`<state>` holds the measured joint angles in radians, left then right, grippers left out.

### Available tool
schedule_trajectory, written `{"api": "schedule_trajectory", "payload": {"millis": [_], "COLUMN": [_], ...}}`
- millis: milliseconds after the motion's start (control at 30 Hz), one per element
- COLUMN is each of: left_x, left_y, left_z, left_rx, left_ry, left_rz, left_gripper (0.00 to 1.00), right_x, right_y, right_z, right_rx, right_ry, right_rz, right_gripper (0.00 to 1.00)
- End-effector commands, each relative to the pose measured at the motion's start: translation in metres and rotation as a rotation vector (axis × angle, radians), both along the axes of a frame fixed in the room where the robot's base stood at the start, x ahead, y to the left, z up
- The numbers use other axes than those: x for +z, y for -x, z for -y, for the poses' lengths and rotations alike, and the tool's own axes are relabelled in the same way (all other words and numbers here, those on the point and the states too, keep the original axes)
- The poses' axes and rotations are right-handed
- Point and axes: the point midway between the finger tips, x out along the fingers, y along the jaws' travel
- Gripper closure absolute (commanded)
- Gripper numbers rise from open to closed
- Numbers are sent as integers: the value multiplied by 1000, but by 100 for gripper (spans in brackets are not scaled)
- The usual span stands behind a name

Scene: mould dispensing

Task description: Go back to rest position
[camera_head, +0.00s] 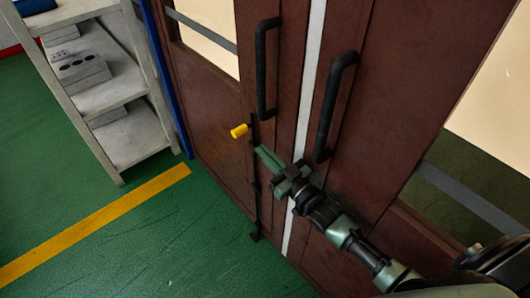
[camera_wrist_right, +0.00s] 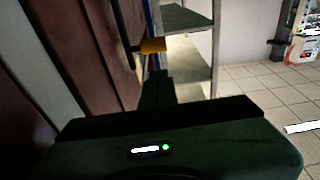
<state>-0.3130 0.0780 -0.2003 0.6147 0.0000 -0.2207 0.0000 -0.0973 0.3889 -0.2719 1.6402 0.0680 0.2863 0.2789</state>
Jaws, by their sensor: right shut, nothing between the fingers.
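My right gripper (camera_head: 268,158) reaches in from the lower right in the head view, in front of the brown double door (camera_head: 208,117). Its fingers are together and hold nothing. In the right wrist view the gripper's fingers (camera_wrist_right: 157,88) point away from the camera. A yellow knob (camera_head: 239,131) on the door's black bolt rod stands just beyond the fingertips; it also shows in the right wrist view (camera_wrist_right: 152,45). I cannot tell whether the fingers touch it. My left gripper is not in view.
Two black door handles (camera_head: 262,68) (camera_head: 337,102) stand out near the gripper. A grey shelf (camera_head: 119,94) with grey blocks is at the left. The green floor (camera_head: 150,240) is clear, with a yellow stripe (camera_head: 95,228).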

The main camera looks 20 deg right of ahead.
Motion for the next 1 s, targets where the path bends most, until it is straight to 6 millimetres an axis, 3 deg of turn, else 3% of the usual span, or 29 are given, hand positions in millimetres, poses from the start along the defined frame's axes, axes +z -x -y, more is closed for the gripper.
{"api": "schedule_trajectory", "payload": {"millis": [367,500,633,767,1000], "left_x": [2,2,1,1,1], "left_y": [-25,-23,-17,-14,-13], "left_z": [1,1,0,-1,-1], "left_rx": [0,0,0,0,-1], "left_ry": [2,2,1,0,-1], "left_rz": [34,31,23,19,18], "left_gripper": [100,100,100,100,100], "right_x": [1,-1,-18,-48,-89], "right_y": [0,1,11,41,133], "right_z": [0,-2,-7,-12,-4], "right_rx": [0,-7,-43,-101,-173], "right_ry": [0,4,36,105,246], "right_rz": [3,-18,-136,-366,-810], "right_gripper": [100,100,100,100,100]}}
